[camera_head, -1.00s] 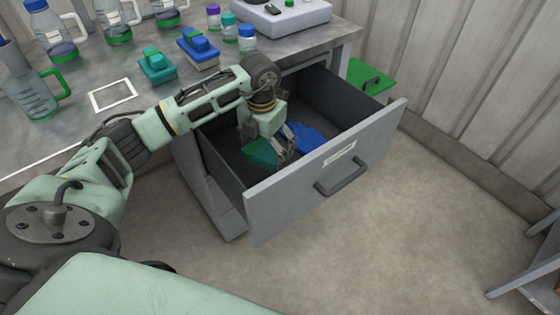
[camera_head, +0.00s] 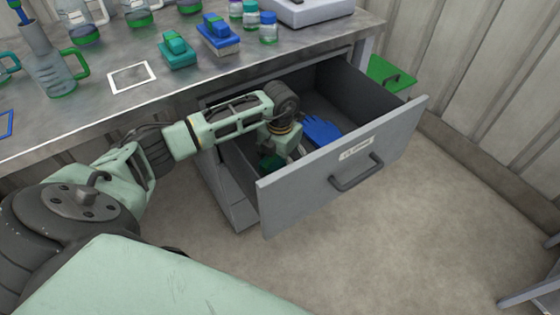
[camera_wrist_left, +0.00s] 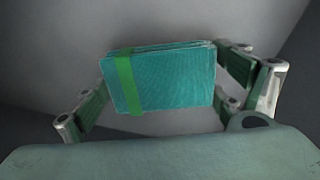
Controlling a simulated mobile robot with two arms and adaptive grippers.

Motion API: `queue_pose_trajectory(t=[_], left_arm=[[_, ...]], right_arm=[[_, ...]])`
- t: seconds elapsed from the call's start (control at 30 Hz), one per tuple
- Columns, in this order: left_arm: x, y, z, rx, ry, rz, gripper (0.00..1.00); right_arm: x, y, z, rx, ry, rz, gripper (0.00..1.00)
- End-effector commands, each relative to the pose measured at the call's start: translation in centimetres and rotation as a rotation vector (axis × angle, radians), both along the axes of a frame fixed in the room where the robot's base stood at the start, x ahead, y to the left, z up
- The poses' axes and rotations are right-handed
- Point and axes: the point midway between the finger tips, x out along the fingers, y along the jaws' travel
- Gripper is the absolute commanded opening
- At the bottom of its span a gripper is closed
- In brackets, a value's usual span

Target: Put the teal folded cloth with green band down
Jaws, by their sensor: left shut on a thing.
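The teal folded cloth with a green band (camera_wrist_left: 165,80) lies between the fingers of my left gripper (camera_wrist_left: 168,92) in the left wrist view, with the band towards its left end. In the head view the left gripper (camera_head: 281,150) reaches down inside the open grey drawer (camera_head: 345,172). Only a dark green bit of the cloth (camera_head: 270,162) shows there, beside the gripper; the drawer front and arm hide the rest. I cannot tell whether the cloth touches the drawer floor. My right gripper is not in view.
A blue glove-like item (camera_head: 320,131) lies in the drawer right of the gripper. The raised drawer front and side walls surround the hand. The bench above (camera_head: 110,108) holds bottles, a jug (camera_head: 55,75) and two sponge-like blocks. A green bin (camera_head: 388,75) stands behind the drawer.

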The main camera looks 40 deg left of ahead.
Motion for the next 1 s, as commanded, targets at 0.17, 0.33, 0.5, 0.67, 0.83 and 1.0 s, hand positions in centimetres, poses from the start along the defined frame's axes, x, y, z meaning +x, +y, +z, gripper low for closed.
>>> queue_pose_trajectory(t=[0.17, 0.33, 0.5, 0.67, 0.83, 1.0], left_arm=[[0.0, 0.0, -0.3, 0.000, 0.000, 0.000, 0.65], [0.0, 0.0, -0.3, 0.000, 0.000, 0.000, 1.00], [0.0, 0.0, -0.2, 0.000, 0.000, 0.001, 1.00], [0.0, 0.0, -0.2, 0.000, 0.000, 0.000, 1.00], [0.1, 0.0, 0.8, 0.000, -0.003, 0.000, 1.00], [0.1, 0.1, 4.3, 0.002, -0.005, 0.000, 1.00]], right_arm=[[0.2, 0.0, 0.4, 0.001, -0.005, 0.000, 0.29], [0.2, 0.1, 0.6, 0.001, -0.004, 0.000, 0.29], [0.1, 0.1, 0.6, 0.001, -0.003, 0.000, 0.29], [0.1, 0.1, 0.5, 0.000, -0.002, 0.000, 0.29], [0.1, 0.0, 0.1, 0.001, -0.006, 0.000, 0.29], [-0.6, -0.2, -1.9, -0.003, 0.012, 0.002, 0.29]])
